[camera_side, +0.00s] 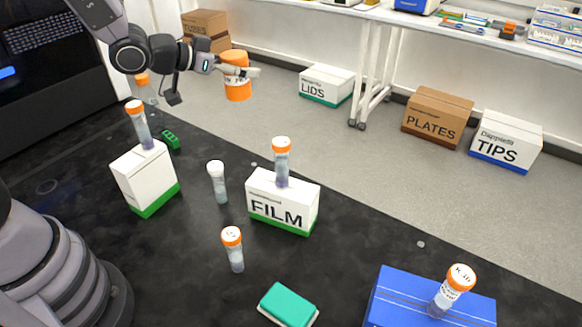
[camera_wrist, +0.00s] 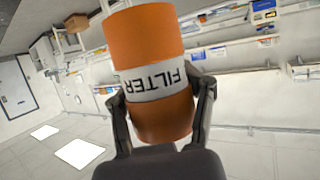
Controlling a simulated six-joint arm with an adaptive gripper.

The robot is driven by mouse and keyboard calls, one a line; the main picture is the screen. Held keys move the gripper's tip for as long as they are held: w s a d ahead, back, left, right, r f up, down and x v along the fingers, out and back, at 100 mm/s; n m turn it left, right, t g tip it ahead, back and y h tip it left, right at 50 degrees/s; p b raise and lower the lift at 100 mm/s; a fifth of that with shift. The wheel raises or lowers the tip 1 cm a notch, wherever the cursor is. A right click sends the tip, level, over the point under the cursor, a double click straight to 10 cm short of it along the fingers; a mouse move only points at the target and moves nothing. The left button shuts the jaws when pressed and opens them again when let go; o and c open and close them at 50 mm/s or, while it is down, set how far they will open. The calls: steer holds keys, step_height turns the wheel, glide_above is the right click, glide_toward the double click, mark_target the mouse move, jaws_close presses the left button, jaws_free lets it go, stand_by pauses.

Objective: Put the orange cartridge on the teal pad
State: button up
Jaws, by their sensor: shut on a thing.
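The orange cartridge (camera_side: 237,88) is an orange cylinder with a white band. In the wrist view the cartridge (camera_wrist: 152,70) fills the middle, and its band reads FILTER. My gripper (camera_side: 236,71) is shut on it, with one finger on each side, and holds it high above the far edge of the black table. In the wrist view my gripper (camera_wrist: 160,110) grips it around its sides. The teal pad (camera_side: 288,304) lies flat on the table at the bottom middle of the side view, far from my gripper, with nothing on it.
An orange-capped tube stands on the FILM box (camera_side: 268,211), another on a white box (camera_side: 143,178), another on a blue box (camera_side: 385,297). Tubes stand on the table, including an orange-capped one (camera_side: 234,250) near the pad and a white-capped one (camera_side: 218,183). A green block (camera_side: 171,140) lies behind.

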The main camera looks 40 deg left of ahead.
steer(key=s+d+m+g+h, duration=0.1)
steer(key=s+d, duration=0.1)
steer(key=d, duration=0.2)
steer(key=s+d+m+g+h, duration=0.1)
steer(key=s+d+m, duration=0.1)
steer(key=d, duration=0.3)
steer(key=s+d+m+g+h, duration=0.1)
steer(key=s+d+m+h, duration=0.1)
steer(key=d, duration=0.3)
steer(key=shift+d+g, duration=0.25)
steer(key=shift+g, duration=0.15)
steer(key=m+g+h, duration=0.3)
steer(key=m+g, duration=0.3)
glide_above(288, 309)
steer(key=w+d, duration=0.1)
steer(key=d, duration=0.4)
steer(key=f, duration=2.6)
steer(key=shift+a+f, duration=0.2)
steer(key=shift+f, duration=0.15)
steer(key=o, duration=1.4)
steer(key=shift+c, duration=0.2)
